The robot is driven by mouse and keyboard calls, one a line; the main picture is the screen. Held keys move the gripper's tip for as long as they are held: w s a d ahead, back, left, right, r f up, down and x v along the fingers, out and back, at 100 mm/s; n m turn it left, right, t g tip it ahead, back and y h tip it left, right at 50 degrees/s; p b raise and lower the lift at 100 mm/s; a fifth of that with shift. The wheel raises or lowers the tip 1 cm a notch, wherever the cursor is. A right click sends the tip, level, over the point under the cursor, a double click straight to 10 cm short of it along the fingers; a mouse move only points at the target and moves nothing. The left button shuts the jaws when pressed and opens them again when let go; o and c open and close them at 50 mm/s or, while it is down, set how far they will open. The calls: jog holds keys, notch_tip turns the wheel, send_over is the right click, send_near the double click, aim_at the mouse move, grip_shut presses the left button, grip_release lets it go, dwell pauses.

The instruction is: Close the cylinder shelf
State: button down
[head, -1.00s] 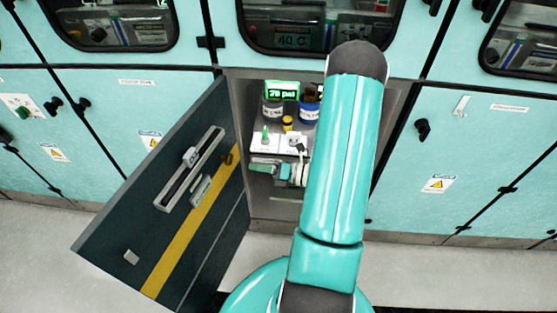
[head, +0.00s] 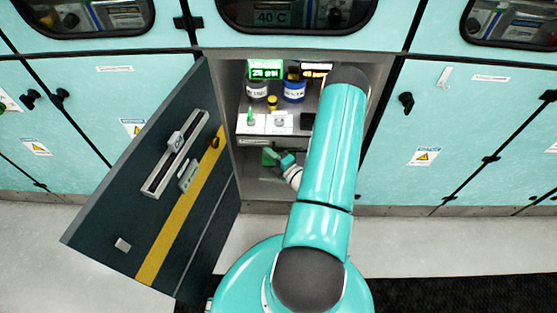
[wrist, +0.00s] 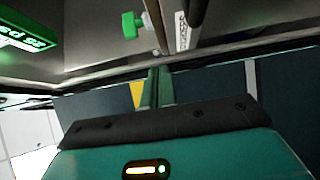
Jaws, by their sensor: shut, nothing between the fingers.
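The cylinder shelf (head: 285,130) is a grey shelf inside the open cabinet, with white blocks along its front and a label on its front edge. The shelf edge also shows in the wrist view (wrist: 184,30). My gripper (head: 268,157) is shut and empty, just below the shelf's front edge and pointing left. In the wrist view its green fingers (wrist: 159,78) are together, close under the edge; I cannot tell whether they touch it. My arm hides the shelf's right part. How far the shelf is pulled out is unclear.
The dark cabinet door (head: 120,220) with a yellow stripe stands wide open at the left. A white jar (head: 257,90) and a blue jar (head: 294,91) stand on the shelf, near a green display (head: 265,69). Closed teal cabinets (head: 460,125) flank the opening.

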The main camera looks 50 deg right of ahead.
aim_at(268, 121)
jog(key=shift+w+d, duration=0.5)
jog(key=shift+w, duration=0.35)
jog(key=shift+w+d, duration=0.55)
jog(key=shift+w, duration=0.3)
jog(key=shift+w+d, duration=0.5)
jog(key=shift+w, duration=0.35)
jog(key=shift+w+d, duration=0.1)
jog(key=w+d, duration=0.6)
jog(key=d, duration=0.1)
jog(key=shift+w+d+r, duration=0.2)
jog(key=shift+d, duration=0.05)
